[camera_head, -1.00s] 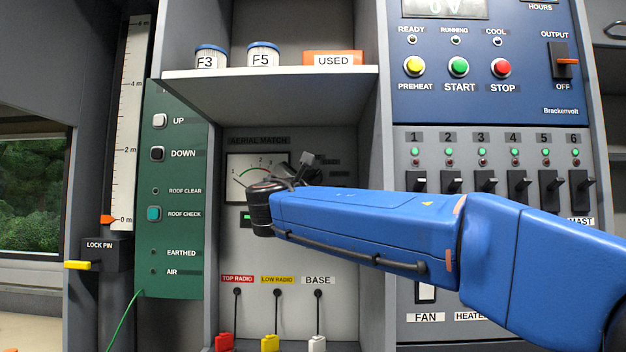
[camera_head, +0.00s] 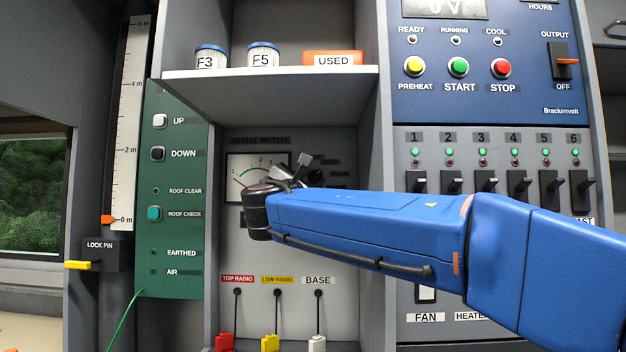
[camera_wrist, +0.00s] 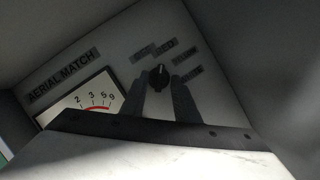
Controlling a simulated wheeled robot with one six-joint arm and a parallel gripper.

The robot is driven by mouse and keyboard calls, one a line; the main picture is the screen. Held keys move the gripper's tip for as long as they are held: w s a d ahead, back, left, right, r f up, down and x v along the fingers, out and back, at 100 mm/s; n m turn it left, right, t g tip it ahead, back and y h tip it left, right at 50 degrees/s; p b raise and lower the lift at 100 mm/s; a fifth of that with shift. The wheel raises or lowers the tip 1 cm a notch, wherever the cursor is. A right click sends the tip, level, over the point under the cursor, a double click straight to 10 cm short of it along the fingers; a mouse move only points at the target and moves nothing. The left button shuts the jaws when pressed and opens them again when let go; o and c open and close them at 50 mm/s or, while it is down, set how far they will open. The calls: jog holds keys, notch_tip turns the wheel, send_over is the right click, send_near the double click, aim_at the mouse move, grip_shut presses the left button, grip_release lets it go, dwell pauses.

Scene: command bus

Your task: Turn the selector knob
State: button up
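The black selector knob (camera_wrist: 158,77) is on the grey AERIAL MATCH panel in the wrist view, with small labels in an arc around it. A pale mark shows on the knob. My gripper (camera_wrist: 160,88) is open, its two dark fingers pointing at the panel. The knob shows between the fingertips; I cannot tell whether they touch it or how deep they reach. In the head view my wrist and arm cover the knob. The AERIAL MATCH meter (camera_head: 246,168) is partly visible there and also shows in the wrist view (camera_wrist: 88,101).
A shelf (camera_head: 270,73) with jars and an orange USED box overhangs the recess. A green panel (camera_head: 172,225) borders it on the left, switches (camera_head: 483,185) on the right. Three plug leads (camera_head: 278,318) hang below.

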jog(key=v, duration=1.6)
